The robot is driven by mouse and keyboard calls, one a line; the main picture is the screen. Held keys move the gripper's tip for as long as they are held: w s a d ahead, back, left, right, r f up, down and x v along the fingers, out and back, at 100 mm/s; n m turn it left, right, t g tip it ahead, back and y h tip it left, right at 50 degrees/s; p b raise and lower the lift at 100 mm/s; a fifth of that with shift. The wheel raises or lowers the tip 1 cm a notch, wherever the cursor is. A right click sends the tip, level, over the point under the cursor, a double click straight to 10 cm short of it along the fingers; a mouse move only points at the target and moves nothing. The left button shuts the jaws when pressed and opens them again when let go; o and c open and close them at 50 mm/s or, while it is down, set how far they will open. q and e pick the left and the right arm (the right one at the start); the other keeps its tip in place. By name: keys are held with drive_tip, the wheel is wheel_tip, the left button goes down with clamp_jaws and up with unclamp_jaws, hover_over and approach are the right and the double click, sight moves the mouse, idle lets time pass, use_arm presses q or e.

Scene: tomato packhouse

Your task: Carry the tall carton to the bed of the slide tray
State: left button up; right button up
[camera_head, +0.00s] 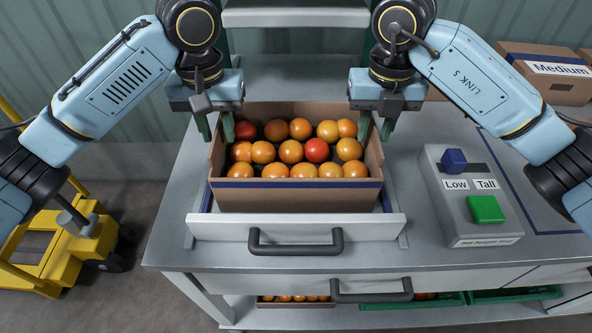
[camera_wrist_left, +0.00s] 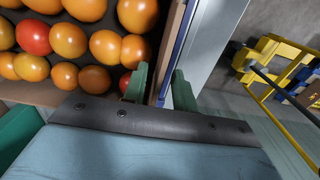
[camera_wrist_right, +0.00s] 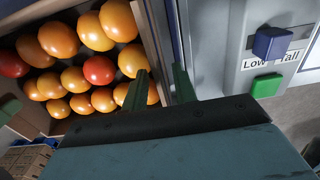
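The brown carton (camera_head: 270,198) with a blue band is full of orange and red tomatoes. It stands upright within the slide tray, behind the tray's white front (camera_head: 370,229) with its dark handle; the tray front hides its bottom edge. My left gripper (camera_head: 215,127) is open, its green fingers on either side of the carton's left wall; they also show in the left wrist view (camera_wrist_left: 160,88). My right gripper (camera_head: 375,128) is open, its fingers on either side of the right wall, as in the right wrist view (camera_wrist_right: 160,86). Both show gaps beside the wall.
A grey control box (camera_head: 455,215) with a blue knob over "Low" and a green button stands right of the tray. A "Medium" carton (camera_head: 545,82) is at the back right. A grey shelf (camera_head: 296,16) is behind. A yellow cart (camera_head: 75,240) is at the left.

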use_arm(q)
wheel_tip(320, 180, up, 12)
use_arm(e)
wheel_tip(320, 180, up, 12)
idle(1.2)
idle(0.3)
